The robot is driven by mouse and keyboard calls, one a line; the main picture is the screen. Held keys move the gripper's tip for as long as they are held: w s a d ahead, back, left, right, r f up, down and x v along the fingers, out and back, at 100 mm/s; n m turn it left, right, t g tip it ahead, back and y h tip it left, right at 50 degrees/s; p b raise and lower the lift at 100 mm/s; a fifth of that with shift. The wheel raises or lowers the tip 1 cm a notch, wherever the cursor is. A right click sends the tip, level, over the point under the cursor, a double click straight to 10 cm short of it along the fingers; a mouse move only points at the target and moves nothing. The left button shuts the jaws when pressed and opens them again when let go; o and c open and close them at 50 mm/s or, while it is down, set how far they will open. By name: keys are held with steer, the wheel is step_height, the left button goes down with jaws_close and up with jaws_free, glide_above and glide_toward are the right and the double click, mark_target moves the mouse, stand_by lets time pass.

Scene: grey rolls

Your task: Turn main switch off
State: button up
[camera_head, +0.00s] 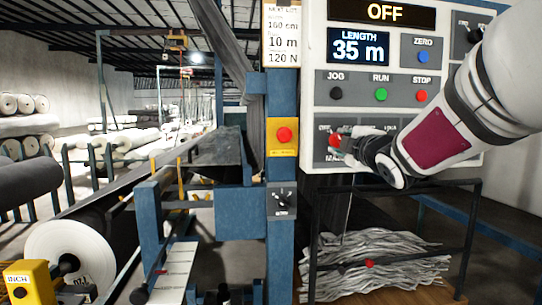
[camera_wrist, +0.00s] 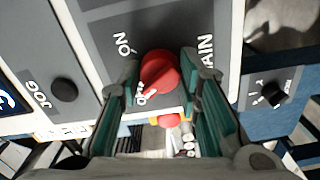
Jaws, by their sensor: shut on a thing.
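The main switch is a red rotary knob (camera_head: 335,140) at the lower left of the light control panel (camera_head: 400,105). In the wrist view the knob (camera_wrist: 160,70) sits between my two green-padded fingers, near the labels ON, OFF and MAIN. Its white mark points toward the OFF label (camera_wrist: 141,98). My gripper (camera_head: 349,145) reaches in from the right and is shut on the knob; it also shows in the wrist view (camera_wrist: 160,80). The display (camera_head: 385,12) at the panel's top reads OFF. In the head view the fingers partly hide the knob and its labels.
Above the switch are the black JOG (camera_head: 336,94), green RUN (camera_head: 381,95) and red STOP (camera_head: 421,96) buttons, and a blue ZERO button (camera_head: 423,57). A red button on a yellow box (camera_head: 283,136) and a black selector (camera_head: 281,200) sit on the blue post to the left.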

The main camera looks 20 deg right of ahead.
steer(key=shift+n+b, duration=1.1)
steer(key=o, duration=1.2)
steer(key=shift+c, duration=0.2)
steer(key=v, duration=1.2)
